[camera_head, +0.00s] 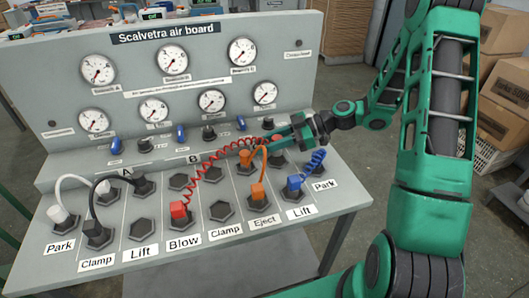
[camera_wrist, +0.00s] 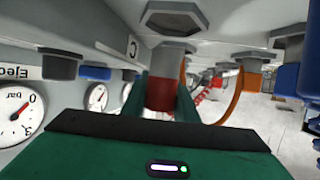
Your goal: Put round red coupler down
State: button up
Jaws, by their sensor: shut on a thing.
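The round red coupler (camera_wrist: 166,94) is a red and grey cylinder between the two green fingers of my gripper (camera_wrist: 163,102) in the wrist view. Its grey end lines up with a hexagonal socket (camera_wrist: 176,47); I cannot tell whether it is seated in it. In the head view my gripper (camera_head: 278,138) is over the back row of the sloped deck, right of the orange plug, and mostly hides the coupler. A coiled red hose (camera_head: 215,163) runs from there to a red plug (camera_head: 180,213) in the Blow column.
An orange hose (camera_head: 265,165) joins an orange back plug (camera_head: 246,158) and a front Eject plug (camera_head: 258,191). A blue coiled hose (camera_head: 309,170) stands to the right. White (camera_head: 66,183) and black (camera_head: 93,205) hoses are at left. Gauges line the upright panel (camera_head: 205,55).

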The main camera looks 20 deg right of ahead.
jog(key=shift+f, duration=1.65)
jog(key=shift+f, duration=0.1)
jog(key=o, duration=1.1)
jog(key=v, duration=1.2)
jog(key=shift+d, duration=0.1)
